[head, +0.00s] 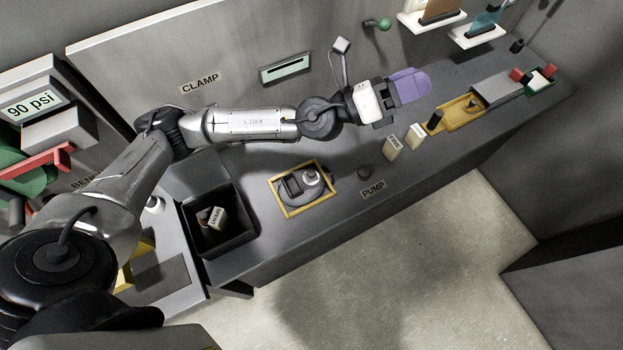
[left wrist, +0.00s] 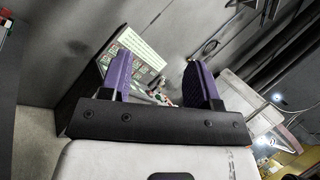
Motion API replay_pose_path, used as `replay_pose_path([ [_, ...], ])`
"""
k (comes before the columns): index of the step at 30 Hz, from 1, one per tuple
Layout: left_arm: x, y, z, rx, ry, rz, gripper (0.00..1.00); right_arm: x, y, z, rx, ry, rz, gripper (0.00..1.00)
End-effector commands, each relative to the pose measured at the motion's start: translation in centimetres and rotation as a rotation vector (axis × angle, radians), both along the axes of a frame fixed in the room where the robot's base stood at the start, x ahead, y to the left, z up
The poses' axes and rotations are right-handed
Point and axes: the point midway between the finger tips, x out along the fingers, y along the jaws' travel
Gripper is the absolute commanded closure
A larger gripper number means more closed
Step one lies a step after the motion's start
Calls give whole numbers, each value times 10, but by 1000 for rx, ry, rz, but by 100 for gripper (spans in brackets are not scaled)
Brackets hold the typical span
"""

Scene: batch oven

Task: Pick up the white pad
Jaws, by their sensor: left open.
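My left gripper (head: 408,87) has purple fingers and is held above the back bench, toward its right half. In the left wrist view its two fingers (left wrist: 160,84) stand apart with nothing held between them. Two small pale blocks or cards, one cream (head: 392,148) and one whiter (head: 416,136), stand on the bench below and slightly right of the gripper, apart from it. I cannot tell for sure which thing is the white pad. Neither pale piece can be made out in the left wrist view. My right gripper is not in view.
A yellow tray (head: 461,122) and a grey block (head: 498,87) lie to the right. A yellow-framed fixture (head: 328,205) and a black bin (head: 247,240) are to the left. A green-knobbed lever (head: 384,24) and shelves (head: 436,24) stick out from the back wall.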

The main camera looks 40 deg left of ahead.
Motion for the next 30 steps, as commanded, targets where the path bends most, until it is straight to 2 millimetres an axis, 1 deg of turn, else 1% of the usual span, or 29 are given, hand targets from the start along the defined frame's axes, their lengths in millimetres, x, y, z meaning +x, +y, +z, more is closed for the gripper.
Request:
replay_pose_path([
  [1,0,-7,-16,167,-63,-30,43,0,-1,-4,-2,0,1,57],
  [2,-1,-11,-26,272,-98,-52,43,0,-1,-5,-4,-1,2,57],
  [3,-2,-15,-41,411,-145,-84,43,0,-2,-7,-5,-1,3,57],
  [4,-4,-17,-55,514,-175,-110,43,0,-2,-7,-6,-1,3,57],
  [5,-5,-18,-68,617,-206,-136,43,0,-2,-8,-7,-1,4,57],
  [6,-7,-18,-88,753,-241,-174,43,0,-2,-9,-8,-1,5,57],
  [8,-9,-14,-118,953,-291,-236,43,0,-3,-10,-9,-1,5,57],
  [9,-11,-8,-138,1085,-320,-281,43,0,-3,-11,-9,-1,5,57],
  [11,-15,4,-169,1276,-360,-360,43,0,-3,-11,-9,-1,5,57],
  [12,-18,14,-188,1399,-381,-416,43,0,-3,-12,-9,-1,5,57],
  [14,-22,33,-215,1572,-412,-511,43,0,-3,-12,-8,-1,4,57],
  [15,-26,46,-230,1678,-428,-579,43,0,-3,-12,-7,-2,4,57],
  [17,-32,66,-250,1820,-452,-688,43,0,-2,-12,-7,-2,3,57],
  [18,-36,79,-261,1902,-466,-761,43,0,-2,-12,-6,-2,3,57],
  [21,-46,109,-279,2064,-497,-943,43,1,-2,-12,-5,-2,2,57],
  [24,-55,132,-289,2165,-525,-1106,43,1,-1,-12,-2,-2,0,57],
  [27,-62,148,-292,2221,-545,-1233,43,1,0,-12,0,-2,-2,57],
  [30,-67,158,-294,2247,-557,-1313,43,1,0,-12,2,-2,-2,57],
])
